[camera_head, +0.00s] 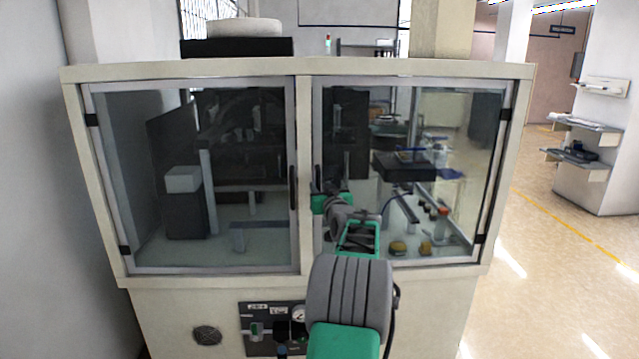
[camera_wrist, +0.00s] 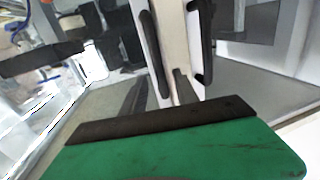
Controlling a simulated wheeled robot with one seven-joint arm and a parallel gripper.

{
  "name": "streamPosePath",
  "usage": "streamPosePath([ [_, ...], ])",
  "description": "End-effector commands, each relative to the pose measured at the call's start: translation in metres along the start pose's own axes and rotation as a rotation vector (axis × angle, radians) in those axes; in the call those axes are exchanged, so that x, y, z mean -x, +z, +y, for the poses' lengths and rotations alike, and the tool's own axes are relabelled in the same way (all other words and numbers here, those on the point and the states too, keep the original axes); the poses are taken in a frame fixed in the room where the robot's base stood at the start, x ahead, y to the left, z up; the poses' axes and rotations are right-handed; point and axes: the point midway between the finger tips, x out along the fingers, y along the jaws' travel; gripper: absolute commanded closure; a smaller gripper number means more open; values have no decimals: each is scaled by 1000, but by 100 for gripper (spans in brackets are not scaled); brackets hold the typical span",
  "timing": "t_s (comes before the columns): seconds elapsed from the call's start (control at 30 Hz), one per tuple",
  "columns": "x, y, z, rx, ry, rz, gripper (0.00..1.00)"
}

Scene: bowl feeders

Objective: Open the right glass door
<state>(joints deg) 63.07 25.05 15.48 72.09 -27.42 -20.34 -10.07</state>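The right glass door (camera_head: 440,120) is a clear pane in a grey frame on a cream cabinet, and it looks closed. Its dark vertical handle shows in the wrist view (camera_wrist: 155,50), left of the cream centre post; in the head view my gripper and arm hide it at least in part. My green and black gripper (camera_head: 317,203) is in front of this door's left edge, close to the handle. The wrist view shows its green body and dark edge, with a thin dark finger-like part near the post. I cannot tell whether it touches the handle or how its fingers stand.
The left glass door (camera_head: 190,240) is closed, with its own dark handle (camera_head: 292,187) close beside my gripper. A control panel (camera_head: 275,328) is below the doors. Bottles and yellow items (camera_head: 426,248) stand behind the right pane. Open floor (camera_head: 550,250) lies to the right.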

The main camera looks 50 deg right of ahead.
Motion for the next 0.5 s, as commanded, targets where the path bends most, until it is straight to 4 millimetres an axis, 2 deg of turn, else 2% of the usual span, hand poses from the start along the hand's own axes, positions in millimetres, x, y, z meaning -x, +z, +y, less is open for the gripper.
streamPosePath([
  [0.17,-19,-1,-1,0,-1,-1,64],
  [0.4,-21,0,-1,0,0,-1,64],
  [0.5,-21,0,-1,0,0,-1,71],
])
